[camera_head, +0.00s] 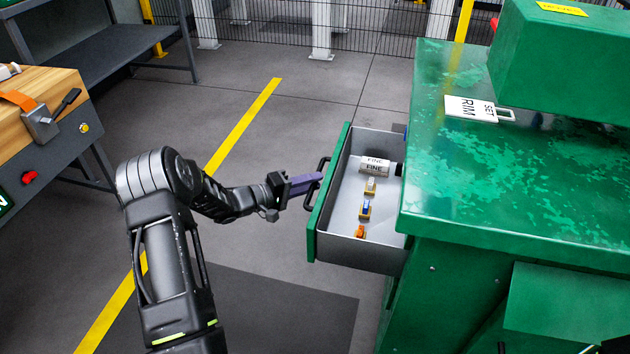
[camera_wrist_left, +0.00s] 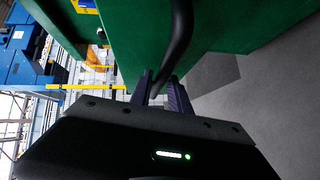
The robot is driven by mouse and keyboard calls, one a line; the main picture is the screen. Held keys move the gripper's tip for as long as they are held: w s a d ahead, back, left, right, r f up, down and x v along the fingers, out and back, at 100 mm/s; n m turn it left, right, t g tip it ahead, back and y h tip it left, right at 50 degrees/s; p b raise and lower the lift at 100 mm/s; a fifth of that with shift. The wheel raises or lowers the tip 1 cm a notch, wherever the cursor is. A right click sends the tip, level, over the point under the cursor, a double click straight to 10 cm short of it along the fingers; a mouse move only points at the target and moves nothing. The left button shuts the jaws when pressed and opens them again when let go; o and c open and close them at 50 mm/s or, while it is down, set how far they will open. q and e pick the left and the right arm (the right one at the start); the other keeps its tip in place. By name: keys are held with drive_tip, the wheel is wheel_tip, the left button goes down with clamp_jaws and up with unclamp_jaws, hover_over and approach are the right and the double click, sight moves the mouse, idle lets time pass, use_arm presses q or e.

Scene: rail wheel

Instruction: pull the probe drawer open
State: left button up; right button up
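The probe drawer (camera_head: 333,244) is grey inside with a green front (camera_head: 329,190), and it stands well out to the left from the green cabinet (camera_head: 440,285). Its black bar handle (camera_head: 309,206) is on the front and also shows in the left wrist view (camera_wrist_left: 181,35). My left gripper (camera_head: 318,180) reaches the handle from the left. In the left wrist view its two purple fingers (camera_wrist_left: 160,92) stand on either side of the bar, closed on it with a narrow gap. My right gripper is not in view.
In the drawer lie a white cylinder marked FINE (camera_head: 374,167) and several small blocks (camera_head: 365,209). A white tag marked SET RIM (camera_head: 470,108) lies on the cabinet top. A wooden-topped bench (camera_head: 50,85) stands left.

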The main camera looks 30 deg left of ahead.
use_arm(q)
drive_tip(key=f+p+v, duration=0.1)
drive_tip(key=v, duration=0.5)
drive_tip(key=shift+s+r, duration=0.25)
drive_tip(key=shift+r, duration=0.3)
drive_tip(key=shift+a, duration=0.15)
